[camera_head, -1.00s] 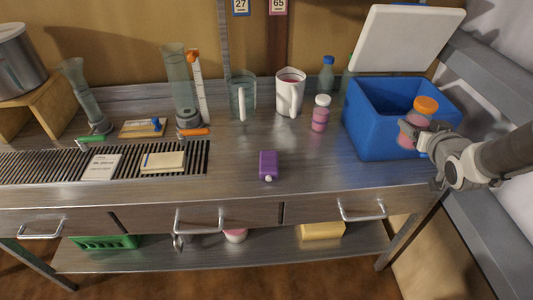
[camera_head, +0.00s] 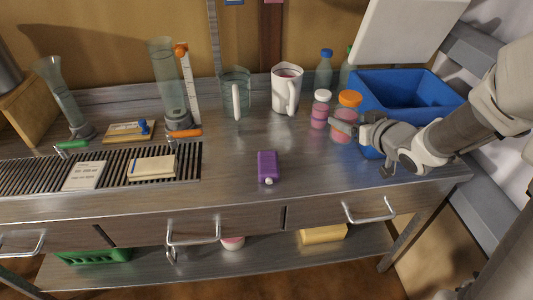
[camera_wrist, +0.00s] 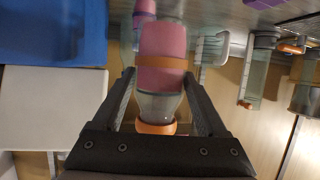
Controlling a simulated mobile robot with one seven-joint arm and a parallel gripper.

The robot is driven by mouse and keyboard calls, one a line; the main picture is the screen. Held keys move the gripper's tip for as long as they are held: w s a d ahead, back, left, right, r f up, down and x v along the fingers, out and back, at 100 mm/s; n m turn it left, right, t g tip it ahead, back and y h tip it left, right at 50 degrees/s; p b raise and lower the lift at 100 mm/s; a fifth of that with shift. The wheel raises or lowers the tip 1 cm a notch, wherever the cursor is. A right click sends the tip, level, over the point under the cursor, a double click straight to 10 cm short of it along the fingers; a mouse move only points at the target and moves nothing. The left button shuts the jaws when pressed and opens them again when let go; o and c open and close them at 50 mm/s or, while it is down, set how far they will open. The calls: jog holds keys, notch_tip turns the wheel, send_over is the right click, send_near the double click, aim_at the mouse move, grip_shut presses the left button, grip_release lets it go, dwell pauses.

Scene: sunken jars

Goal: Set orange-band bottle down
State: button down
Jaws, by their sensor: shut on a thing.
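The orange-band bottle (camera_head: 341,133) has an orange cap and pink contents. It is upright in front of the blue box, beside the white-capped pink jar. My gripper (camera_head: 350,122) comes from the right and is shut on the bottle. In the wrist view, the bottle (camera_wrist: 163,43) sits between both fingers of my gripper (camera_wrist: 160,80), its orange band near the fingertips. The bottle's base is low over or on the metal counter (camera_head: 225,165); I cannot tell if it touches.
The white-capped pink jar (camera_head: 320,112) stands close on the bottle's left. The open blue box (camera_head: 405,90) is behind my gripper. A white mug (camera_head: 284,85) and a glass jug (camera_head: 233,100) stand further left. A purple object (camera_head: 267,166) lies in front; the counter around it is clear.

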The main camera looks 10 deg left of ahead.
jog(key=shift+a+f, duration=0.2)
jog(key=shift+a, duration=0.3)
jog(key=b, duration=0.6)
send_over(292, 162)
notch_tip(292, 162, down, 7)
jog(key=shift+f+b, duration=0.6)
jog(key=shift+f, duration=1.35)
jog(key=shift+f, duration=0.2)
grip_release()
jog(key=shift+r, duration=0.1)
